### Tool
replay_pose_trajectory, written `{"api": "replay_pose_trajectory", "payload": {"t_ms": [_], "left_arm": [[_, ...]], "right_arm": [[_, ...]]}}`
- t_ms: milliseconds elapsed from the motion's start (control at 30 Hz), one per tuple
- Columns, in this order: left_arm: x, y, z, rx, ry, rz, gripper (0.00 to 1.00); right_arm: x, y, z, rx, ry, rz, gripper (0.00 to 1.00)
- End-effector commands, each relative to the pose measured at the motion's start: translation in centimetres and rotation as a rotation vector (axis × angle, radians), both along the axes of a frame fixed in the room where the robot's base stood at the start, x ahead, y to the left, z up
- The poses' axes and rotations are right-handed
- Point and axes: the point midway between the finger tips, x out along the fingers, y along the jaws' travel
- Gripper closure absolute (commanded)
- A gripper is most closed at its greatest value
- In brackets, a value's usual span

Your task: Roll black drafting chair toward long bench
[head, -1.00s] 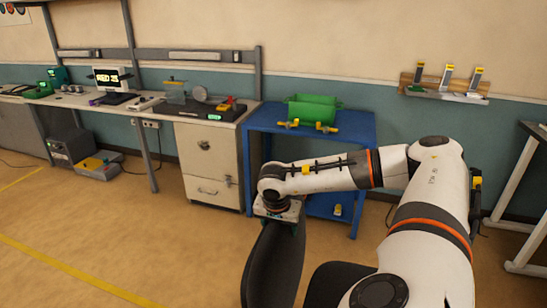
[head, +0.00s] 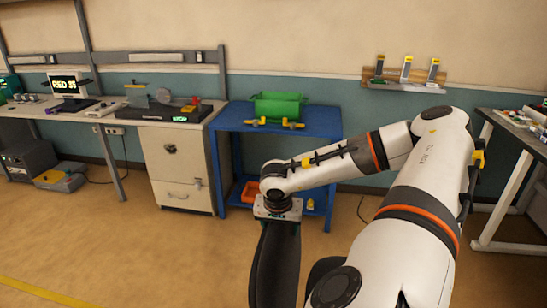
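The black drafting chair (head: 274,265) is at the bottom centre, close to me. Its dark backrest stands upright, and part of its seat shows beside my arm; its base is out of frame. My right gripper (head: 278,217) is at the top edge of the backrest and appears shut on it, though the fingertips are mostly hidden. The long bench (head: 30,112) runs along the wall at the left, with a monitor on it. My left gripper is not in view.
A blue cart (head: 322,125) with a green bin (head: 278,106) stands ahead against the wall. A drawer cabinet (head: 178,165) is left of it. Another table (head: 510,140) stands at the right. The floor at left is clear, with a yellow line (head: 35,290).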

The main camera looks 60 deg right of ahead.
Motion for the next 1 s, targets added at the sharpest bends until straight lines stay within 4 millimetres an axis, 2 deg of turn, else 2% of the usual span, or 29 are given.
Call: {"api": "replay_pose_trajectory", "payload": {"t_ms": [267, 1000], "left_arm": [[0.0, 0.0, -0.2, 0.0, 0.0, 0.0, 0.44], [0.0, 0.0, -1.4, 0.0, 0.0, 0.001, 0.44]], "right_arm": [[-1.0, -0.4, -0.2, -0.003, 0.014, -0.009, 0.59], [-7.4, -2.3, -0.1, -0.005, 0.016, -0.011, 0.59]]}}
